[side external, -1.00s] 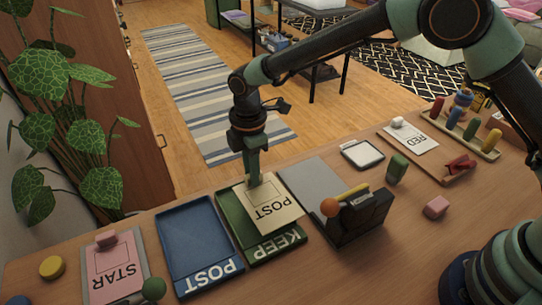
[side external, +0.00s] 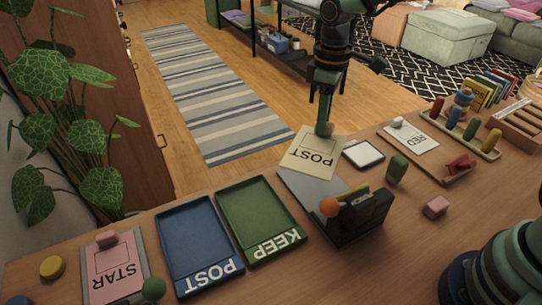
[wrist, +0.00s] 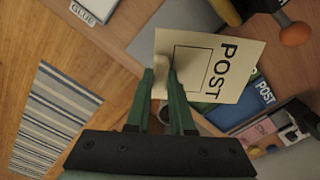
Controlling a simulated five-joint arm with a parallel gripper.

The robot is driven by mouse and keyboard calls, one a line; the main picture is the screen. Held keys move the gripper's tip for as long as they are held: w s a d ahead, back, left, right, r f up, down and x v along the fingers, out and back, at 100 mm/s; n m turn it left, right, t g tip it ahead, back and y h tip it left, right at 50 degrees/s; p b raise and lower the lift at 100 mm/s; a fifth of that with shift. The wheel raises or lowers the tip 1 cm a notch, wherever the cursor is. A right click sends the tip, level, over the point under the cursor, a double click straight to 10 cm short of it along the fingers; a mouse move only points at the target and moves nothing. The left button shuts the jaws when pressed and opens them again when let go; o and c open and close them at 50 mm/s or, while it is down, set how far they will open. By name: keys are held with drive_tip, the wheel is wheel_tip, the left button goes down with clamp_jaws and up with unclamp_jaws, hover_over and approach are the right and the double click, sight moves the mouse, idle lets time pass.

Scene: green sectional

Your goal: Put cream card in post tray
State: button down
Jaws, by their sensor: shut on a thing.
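The cream card (side external: 312,153), printed POST, is in my gripper (side external: 324,128), held raised near the far edge of the table, above the far end of a grey plate. In the wrist view my gripper (wrist: 166,82) is shut on the pale knob of the cream card (wrist: 225,72), and the lettered part sticks out to the right. The blue post tray (side external: 190,235), labelled POST, lies empty on the table to the left. The post tray also shows partly behind the card in the wrist view.
The empty green KEEP tray (side external: 252,212) lies between the post tray and the grey plate (side external: 305,187). A black device (side external: 365,217) with an orange ball (side external: 330,207) stands at the plate's near end. A STAR card (side external: 112,270) lies left, and a RED card (side external: 414,140) right.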

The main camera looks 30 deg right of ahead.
drive_tip(key=s+d+r+m, duration=0.3)
drive_tip(key=s+d+m, duration=0.45)
drive_tip(key=d, duration=0.25)
drive_tip(key=shift+m, duration=0.45)
drive_tip(key=w+a, duration=0.1)
drive_tip(key=a, duration=0.1)
drive_tip(key=w+a+r, duration=0.1)
drive_tip(key=a, duration=0.2)
drive_tip(key=w+a+r, duration=0.1)
drive_tip(key=w+a, duration=0.1)
drive_tip(key=shift+w+a, duration=0.1)
drive_tip(key=shift+a, duration=0.3)
drive_tip(key=a+r+m, duration=0.2)
drive_tip(key=a+m, duration=0.2)
drive_tip(key=a, duration=2.4)
wheel_tip(320, 180, down, 19)
drive_tip(key=shift+r, duration=0.1)
drive_tip(key=shift+f, duration=0.2)
drive_tip(key=shift+s+f, duration=0.2)
drive_tip(key=shift+f, duration=0.05)
drive_tip(key=c, duration=0.8)
unclamp_jaws()
